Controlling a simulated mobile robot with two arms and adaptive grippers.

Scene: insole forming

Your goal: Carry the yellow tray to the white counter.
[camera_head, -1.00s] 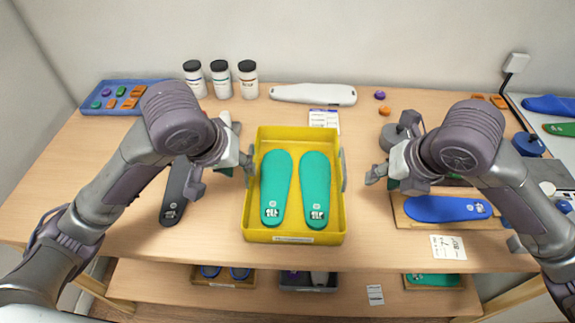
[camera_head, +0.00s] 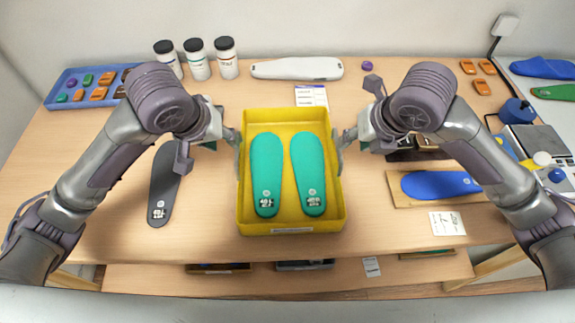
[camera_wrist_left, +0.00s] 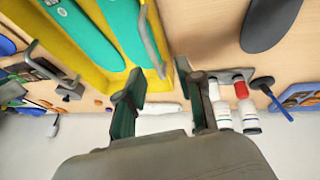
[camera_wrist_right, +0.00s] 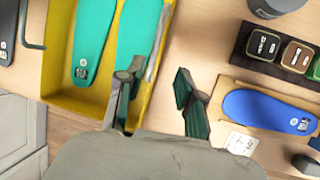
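The yellow tray (camera_head: 290,226) sits on the wooden table in the head view, with two green insoles (camera_head: 267,180) lying in it. Grey handles stand at its left and right sides. My left gripper (camera_head: 229,140) is at the left side; in the left wrist view (camera_wrist_left: 162,95) its fingers are apart, near the tray wall and grey handle (camera_wrist_left: 150,38). My right gripper (camera_head: 350,140) is at the right side; in the right wrist view (camera_wrist_right: 156,93) its fingers are apart near the handle (camera_wrist_right: 160,42). Contact cannot be told. I cannot tell which surface is the white counter.
A dark insole (camera_head: 163,190) lies left of the tray, and a blue insole (camera_head: 435,184) on a board lies right. A pale cabinet (camera_wrist_right: 18,128) shows in the right wrist view.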

